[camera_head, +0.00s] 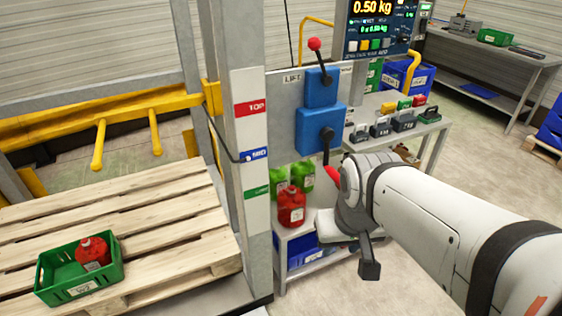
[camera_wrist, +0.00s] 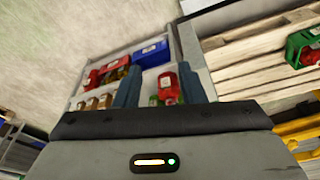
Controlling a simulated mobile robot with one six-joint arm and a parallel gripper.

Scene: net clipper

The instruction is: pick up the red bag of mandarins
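One red bag (camera_head: 292,207) with a white label stands on the grey shelf unit, in front of green bags (camera_head: 302,176). In the wrist view this red bag (camera_wrist: 168,86) shows between my fingers, at a distance beyond them. A second red bag (camera_head: 93,253) with a pale label sits in a green crate (camera_head: 112,271) on the wooden pallet; it also shows at the right edge of the wrist view (camera_wrist: 312,54). My gripper (camera_wrist: 159,82) is open and empty, its two dark fingers apart. In the head view my wrist partly hides the shelf to the right of the first bag.
A grey post (camera_head: 247,130) with TOP, MID and low labels stands between pallet and shelf. Blue lever boxes (camera_head: 320,128) hang above the shelf bags. Red (camera_wrist: 91,80) and blue (camera_wrist: 152,52) bins and several brown packs (camera_wrist: 92,103) share the shelf unit. Floor right of it is clear.

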